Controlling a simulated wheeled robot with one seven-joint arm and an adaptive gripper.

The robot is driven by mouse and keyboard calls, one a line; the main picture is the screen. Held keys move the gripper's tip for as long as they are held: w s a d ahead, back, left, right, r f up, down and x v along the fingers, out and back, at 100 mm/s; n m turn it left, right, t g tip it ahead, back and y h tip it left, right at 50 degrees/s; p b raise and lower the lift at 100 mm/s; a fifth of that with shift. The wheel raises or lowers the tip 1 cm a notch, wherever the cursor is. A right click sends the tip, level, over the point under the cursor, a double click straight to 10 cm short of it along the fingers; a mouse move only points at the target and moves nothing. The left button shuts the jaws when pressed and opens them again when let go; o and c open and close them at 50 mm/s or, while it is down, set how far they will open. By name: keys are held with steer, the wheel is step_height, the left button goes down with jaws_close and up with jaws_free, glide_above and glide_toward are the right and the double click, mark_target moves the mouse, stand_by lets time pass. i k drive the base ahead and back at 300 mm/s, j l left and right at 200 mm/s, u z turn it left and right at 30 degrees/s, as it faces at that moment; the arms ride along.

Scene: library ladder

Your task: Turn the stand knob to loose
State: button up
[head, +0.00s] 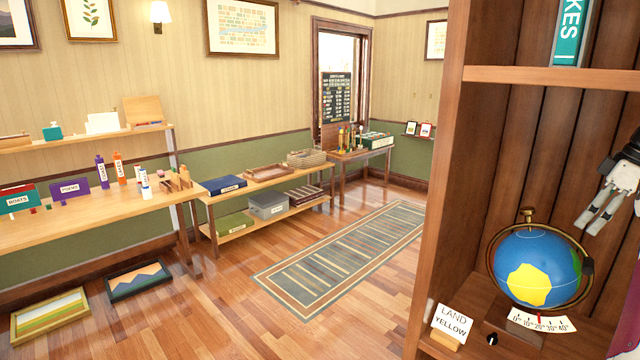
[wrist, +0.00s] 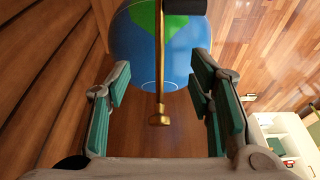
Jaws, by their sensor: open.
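A blue globe (head: 537,268) with yellow and green land stands in a brass arc on a wooden base inside the bookcase; it also shows in the wrist view (wrist: 184,55). A brass knob (head: 527,212) tops the arc; in the wrist view the brass knob (wrist: 159,120) appears between my fingers, untouched. A small dark knob with a white mark (head: 492,339) is on the base front. I see no "loose" label. My gripper (head: 590,225) is open and empty, above and right of the globe, apart from it.
A curved degree scale (head: 541,321) and a "LAND YELLOW" card (head: 452,322) stand at the globe's base. The bookcase side (head: 440,180) and upper shelf (head: 550,76) bound the space. Tables (head: 240,189) line the far wall; the floor and rug (head: 340,260) are clear.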

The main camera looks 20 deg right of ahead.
mark_target(492, 339)
steer(key=k+j, duration=0.45)
steer(key=j, duration=0.25)
steer(key=k+j, duration=0.25)
steer(key=j, duration=0.15)
